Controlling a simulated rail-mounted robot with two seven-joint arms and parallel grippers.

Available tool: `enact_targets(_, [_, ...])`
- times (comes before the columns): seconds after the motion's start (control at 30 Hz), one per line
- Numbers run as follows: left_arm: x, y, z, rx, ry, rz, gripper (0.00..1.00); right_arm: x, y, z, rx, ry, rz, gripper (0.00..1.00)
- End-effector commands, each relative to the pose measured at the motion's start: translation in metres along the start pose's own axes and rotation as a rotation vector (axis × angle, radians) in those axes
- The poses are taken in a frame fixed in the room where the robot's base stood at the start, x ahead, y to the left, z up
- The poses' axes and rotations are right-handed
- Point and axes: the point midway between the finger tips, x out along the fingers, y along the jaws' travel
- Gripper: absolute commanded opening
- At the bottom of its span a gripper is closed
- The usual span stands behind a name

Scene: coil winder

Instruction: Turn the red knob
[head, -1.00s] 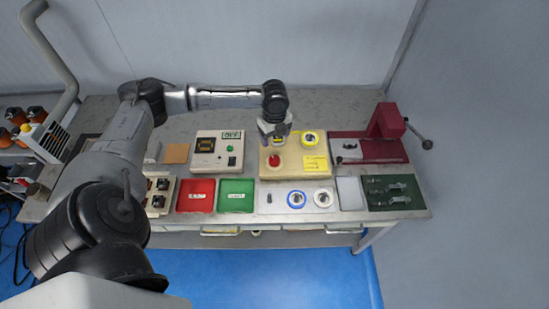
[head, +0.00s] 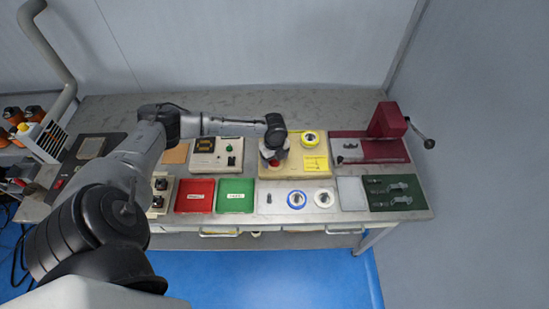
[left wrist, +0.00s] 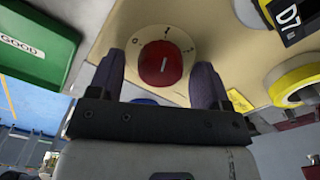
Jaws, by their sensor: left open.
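The red knob (left wrist: 161,64) sits on a round pale dial with printed marks, on the cream panel (left wrist: 205,18) in the left wrist view. A white line shows on the knob. My left gripper (left wrist: 158,75) is open, with one dark finger on each side of the knob. I cannot tell whether the fingers touch it. In the head view the left gripper (head: 272,153) is over the left part of the cream panel (head: 313,178), and the red knob (head: 274,162) is partly hidden under it. My right gripper is not in view.
A yellow-ringed spool (head: 309,138) sits at the panel's back right. A controller box (head: 206,160) stands to the left. A green tray (head: 236,196) and red tray (head: 195,196) lie in front left. A maroon press (head: 388,124) with a handle stands at right.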

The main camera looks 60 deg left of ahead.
Motion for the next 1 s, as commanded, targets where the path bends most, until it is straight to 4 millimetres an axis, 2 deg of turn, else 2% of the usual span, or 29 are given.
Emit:
enact_targets(0.3, [0.0011, 0.0, 0.0, 0.0, 0.0, 0.0, 0.7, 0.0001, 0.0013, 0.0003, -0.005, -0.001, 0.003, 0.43])
enact_targets(0.8, [0.0008, 0.0001, 0.0002, 0.0, -0.001, 0.0, 0.23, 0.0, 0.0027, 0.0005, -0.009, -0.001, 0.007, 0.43])
enact_targets(1.0, [-0.0008, 0.0, 0.0, -0.015, 0.0, 0.0, 0.22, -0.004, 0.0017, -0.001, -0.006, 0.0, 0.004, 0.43])
